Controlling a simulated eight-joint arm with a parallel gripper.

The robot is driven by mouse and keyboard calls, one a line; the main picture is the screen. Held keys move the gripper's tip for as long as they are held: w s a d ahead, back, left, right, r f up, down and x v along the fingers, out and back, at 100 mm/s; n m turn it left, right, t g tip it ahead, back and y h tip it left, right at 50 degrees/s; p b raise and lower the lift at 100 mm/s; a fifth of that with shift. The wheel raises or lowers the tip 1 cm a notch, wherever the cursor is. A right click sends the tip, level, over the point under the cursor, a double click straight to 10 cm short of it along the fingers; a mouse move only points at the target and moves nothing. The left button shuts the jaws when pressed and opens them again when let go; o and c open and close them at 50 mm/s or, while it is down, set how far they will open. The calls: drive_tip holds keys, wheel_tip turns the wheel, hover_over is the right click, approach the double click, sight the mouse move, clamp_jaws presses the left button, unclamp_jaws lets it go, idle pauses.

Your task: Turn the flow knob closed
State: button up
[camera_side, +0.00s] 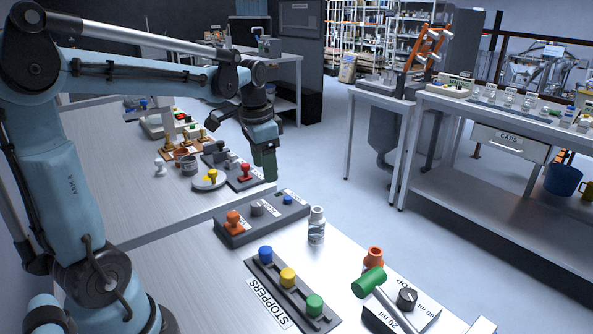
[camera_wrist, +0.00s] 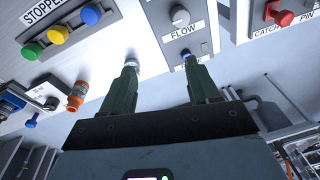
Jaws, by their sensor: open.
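The flow knob (camera_wrist: 180,16) is a round grey knob beside the FLOW label on a grey block, at the top of the wrist view. In the side view the grey knob (camera_side: 257,209) sits on the grey block (camera_side: 232,238), between an orange knob (camera_side: 233,222) and a small blue knob (camera_side: 288,200). Its exact turn position is too small to read. My gripper (camera_side: 270,180) hangs above and behind the block in the side view. In the wrist view its two green fingers (camera_wrist: 158,62) are spread apart with nothing between them, clear of the flow knob.
A white bottle (camera_side: 317,225) stands beside the block, lined up with one fingertip in the wrist view. A stopper rack (camera_side: 277,300) with blue, yellow and green knobs lies in front. A red catch pin (camera_side: 245,172) stands behind. Bare metal bench shows at left.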

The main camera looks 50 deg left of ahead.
drive_tip(key=g, duration=0.1)
hover_over(259, 202)
drive_tip(key=f, duration=0.1)
drive_tip(key=shift+m+h, duration=0.3)
drive_tip(key=shift+m, duration=0.1)
wheel_tip(259, 202, down, 12)
drive_tip(key=shift+s+f, duration=0.1)
drive_tip(key=c, duration=1)
drive_tip(key=shift+c, duration=0.2)
